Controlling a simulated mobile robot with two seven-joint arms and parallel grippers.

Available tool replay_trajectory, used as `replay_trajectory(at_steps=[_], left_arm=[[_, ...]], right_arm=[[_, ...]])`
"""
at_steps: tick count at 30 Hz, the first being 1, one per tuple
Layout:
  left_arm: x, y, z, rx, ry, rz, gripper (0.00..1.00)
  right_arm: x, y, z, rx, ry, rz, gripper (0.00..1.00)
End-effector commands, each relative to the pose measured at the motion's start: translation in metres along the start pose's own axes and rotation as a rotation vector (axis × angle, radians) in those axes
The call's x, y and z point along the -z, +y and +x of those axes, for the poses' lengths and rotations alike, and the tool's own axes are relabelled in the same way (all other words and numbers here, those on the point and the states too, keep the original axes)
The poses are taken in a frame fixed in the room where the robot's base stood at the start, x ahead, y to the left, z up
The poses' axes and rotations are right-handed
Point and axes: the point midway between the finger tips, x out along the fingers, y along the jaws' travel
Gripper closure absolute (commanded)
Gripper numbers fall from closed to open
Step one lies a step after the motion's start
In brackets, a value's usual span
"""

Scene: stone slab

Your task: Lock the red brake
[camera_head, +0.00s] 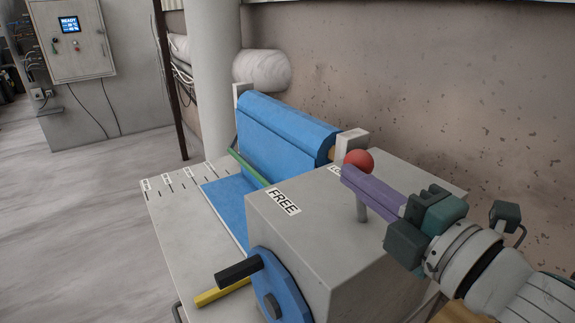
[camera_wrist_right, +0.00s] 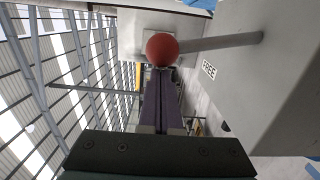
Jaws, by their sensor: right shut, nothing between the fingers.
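The red brake is a lever with a round red knob (camera_head: 359,160) on a grey rod (camera_head: 362,209) standing on top of a grey box (camera_head: 330,235). A FREE label (camera_head: 283,201) lies on the box top; a second label (camera_head: 335,169) is mostly hidden behind my fingers. My right gripper (camera_head: 347,174) is shut and empty, its purple fingers crossing in front of the rod just below the knob. In the right wrist view the knob (camera_wrist_right: 162,49) sits at the fingertips (camera_wrist_right: 160,72); I cannot tell whether they touch. My left gripper is not in view.
A blue roll (camera_head: 285,130) and blue sheet (camera_head: 228,198) lie behind and left of the box. A blue wheel with a black handle (camera_head: 240,270) is on the box's front side. A wall (camera_head: 450,80) stands close behind. Floor at the left is clear.

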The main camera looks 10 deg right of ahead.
Motion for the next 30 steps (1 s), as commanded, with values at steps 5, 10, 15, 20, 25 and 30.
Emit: replay_trajectory(at_steps=[5,10,15,20,25,30], left_arm=[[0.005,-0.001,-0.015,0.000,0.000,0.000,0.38],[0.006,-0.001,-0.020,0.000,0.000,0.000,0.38],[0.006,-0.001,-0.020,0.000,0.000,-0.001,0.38],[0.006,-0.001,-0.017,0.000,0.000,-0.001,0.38],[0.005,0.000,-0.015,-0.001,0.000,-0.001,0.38],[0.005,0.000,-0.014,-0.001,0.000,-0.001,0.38]], right_arm=[[-0.021,0.012,0.002,0.014,-0.001,0.156,1.00],[-0.040,0.015,0.003,0.026,0.000,0.310,1.00],[-0.057,0.015,0.005,0.037,0.000,0.443,1.00],[-0.070,0.014,0.006,0.044,0.000,0.533,1.00],[-0.078,0.013,0.006,0.043,0.000,0.530,1.00],[-0.082,0.012,0.007,0.044,0.000,0.530,1.00]])
